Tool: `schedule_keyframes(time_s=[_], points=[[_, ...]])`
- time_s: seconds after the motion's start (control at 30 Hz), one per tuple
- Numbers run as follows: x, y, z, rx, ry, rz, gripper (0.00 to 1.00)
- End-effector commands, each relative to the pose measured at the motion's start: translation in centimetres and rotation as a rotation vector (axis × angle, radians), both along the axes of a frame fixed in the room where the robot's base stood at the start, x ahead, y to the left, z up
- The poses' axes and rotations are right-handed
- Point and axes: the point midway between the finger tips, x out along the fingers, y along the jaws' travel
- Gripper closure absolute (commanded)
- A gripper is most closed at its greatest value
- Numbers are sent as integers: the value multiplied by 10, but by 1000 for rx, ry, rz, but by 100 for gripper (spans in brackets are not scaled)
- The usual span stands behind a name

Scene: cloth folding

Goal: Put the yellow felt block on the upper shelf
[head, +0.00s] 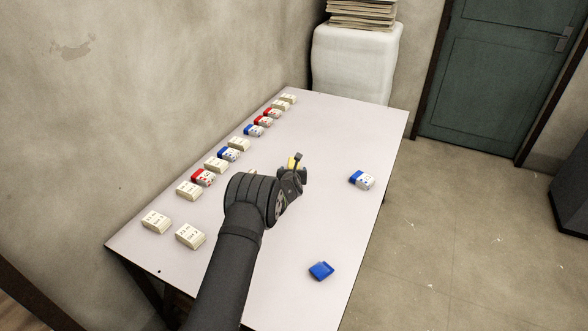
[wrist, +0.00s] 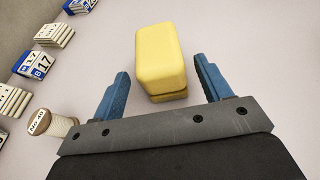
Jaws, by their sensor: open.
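The yellow felt block (wrist: 160,58) lies on the white table and fills the upper middle of the wrist view. My gripper (wrist: 161,75) is open, and the near end of the block sits between its two blue fingers with a gap on each side. I do not see an upper shelf in either view.
A row of white, blue and red blocks (head: 228,154) runs along the wall side of the table (head: 330,130). A blue-and-white block (head: 362,180) and a blue piece (head: 321,271) lie on the right side. A spool-like item (wrist: 57,124) stands left of my gripper.

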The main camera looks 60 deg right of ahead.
Motion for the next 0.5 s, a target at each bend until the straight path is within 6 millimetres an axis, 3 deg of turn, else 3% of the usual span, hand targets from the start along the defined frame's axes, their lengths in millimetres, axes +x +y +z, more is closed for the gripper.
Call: schedule_keyframes(time_s=[0.2,0.5], points=[[6,-19,-9,-1,0,4,29],[10,-30,-14,0,0,0,29]])
